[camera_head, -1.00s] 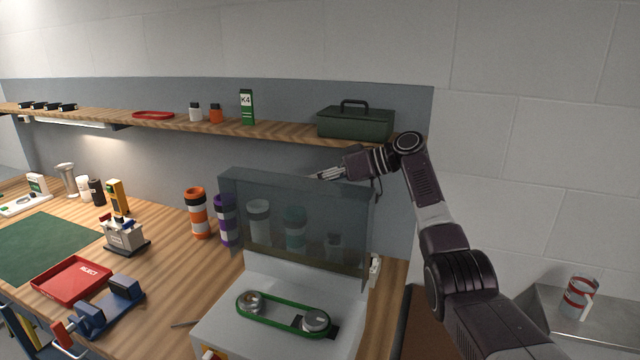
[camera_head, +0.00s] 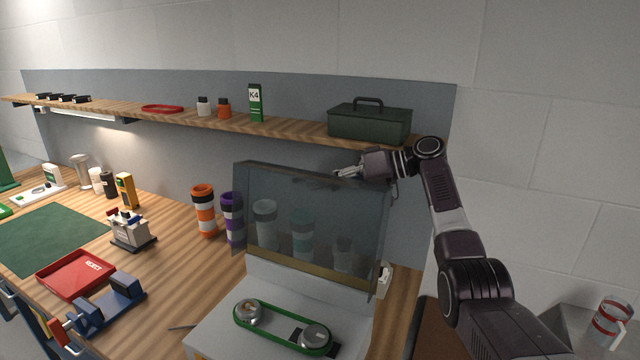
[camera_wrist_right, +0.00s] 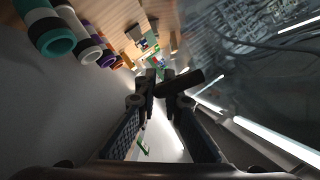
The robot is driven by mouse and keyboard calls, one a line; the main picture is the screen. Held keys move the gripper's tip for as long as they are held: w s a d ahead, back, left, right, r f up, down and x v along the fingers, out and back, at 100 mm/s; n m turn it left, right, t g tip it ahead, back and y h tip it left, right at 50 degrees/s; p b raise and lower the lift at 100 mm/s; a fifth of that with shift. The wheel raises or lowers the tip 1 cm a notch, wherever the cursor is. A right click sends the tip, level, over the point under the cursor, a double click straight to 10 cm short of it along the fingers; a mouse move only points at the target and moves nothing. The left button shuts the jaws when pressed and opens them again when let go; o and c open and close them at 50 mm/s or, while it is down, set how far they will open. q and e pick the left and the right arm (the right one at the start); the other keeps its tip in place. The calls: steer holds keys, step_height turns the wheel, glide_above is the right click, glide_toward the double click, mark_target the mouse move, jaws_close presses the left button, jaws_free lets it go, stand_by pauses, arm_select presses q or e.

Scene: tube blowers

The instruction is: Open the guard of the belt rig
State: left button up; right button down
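The belt rig (camera_head: 215,335) is a pale grey box at the front centre with a green belt (camera_head: 282,346) around two metal pulleys. Its guard (camera_head: 315,215), a smoky see-through panel, stands raised at the rig's back, and the belt is uncovered. My right gripper (camera_head: 345,173) is at the guard's top edge, fingers pointing left. In the right wrist view its fingertips (camera_wrist_right: 159,78) are close together, with a dark bar (camera_wrist_right: 182,82) across them; whether they grip it I cannot tell. My left gripper is out of view.
Orange (camera_head: 204,212) and purple (camera_head: 231,205) banded cylinders stand left of the guard. A shelf (camera_head: 290,130) with a green toolbox (camera_head: 370,122) runs behind and above. A red tray (camera_head: 75,275) and a blue fixture (camera_head: 110,302) lie at the left.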

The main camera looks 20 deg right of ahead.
steer(key=c, duration=2.3)
jaws_free()
steer(key=shift+w+d+r, duration=0.1)
steer(key=shift+r, duration=0.35)
steer(key=shift+c, duration=0.2)
steer(key=shift+f, duration=0.1)
step_height(320, 180, up, 10)
